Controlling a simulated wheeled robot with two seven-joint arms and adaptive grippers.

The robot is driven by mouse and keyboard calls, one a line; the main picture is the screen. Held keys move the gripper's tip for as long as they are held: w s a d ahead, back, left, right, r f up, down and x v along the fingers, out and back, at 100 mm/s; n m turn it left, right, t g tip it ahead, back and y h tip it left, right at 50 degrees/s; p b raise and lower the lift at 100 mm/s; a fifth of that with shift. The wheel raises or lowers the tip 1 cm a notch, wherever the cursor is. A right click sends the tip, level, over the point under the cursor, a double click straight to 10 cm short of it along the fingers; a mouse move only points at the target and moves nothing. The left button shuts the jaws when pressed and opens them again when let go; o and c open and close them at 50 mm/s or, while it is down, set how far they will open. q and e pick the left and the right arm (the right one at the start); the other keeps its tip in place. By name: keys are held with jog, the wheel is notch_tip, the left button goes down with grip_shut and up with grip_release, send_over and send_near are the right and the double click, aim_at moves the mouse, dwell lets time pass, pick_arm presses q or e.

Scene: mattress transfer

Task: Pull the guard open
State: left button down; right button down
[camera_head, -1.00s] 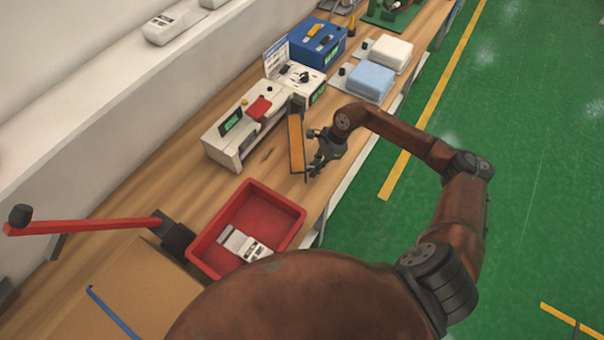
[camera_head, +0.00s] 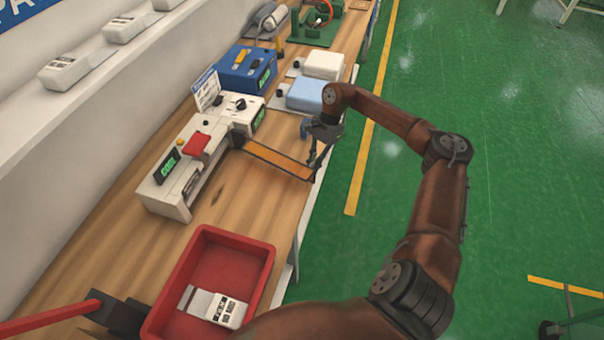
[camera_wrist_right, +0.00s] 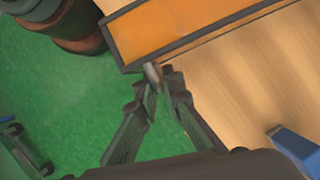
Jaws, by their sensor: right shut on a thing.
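The guard (camera_head: 278,160) is a long orange panel in a dark frame. Its inner end meets the white machine (camera_head: 165,195), and it stands swung out across the wooden bench toward the front edge. My right gripper (camera_head: 314,164) is at the guard's free outer end, shut on it. In the right wrist view the orange guard (camera_wrist_right: 185,28) fills the top, and the fingertips (camera_wrist_right: 156,76) close on a small grey piece at its frame corner.
A red bin (camera_head: 262,262) holding a white device stands at the near part of the bench. A blue box (camera_head: 243,68) and pale blue and white blocks (camera_head: 305,94) stand beyond the machine. Green floor (camera_head: 480,150) lies open at right.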

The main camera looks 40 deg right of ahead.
jog(key=shift+d, duration=0.3)
jog(key=c, duration=2.4)
grip_release()
jog(key=shift+w+r, duration=0.1)
jog(key=v, duration=1.1)
jog(key=shift+d+r, duration=0.1)
jog(key=shift+r, duration=0.3)
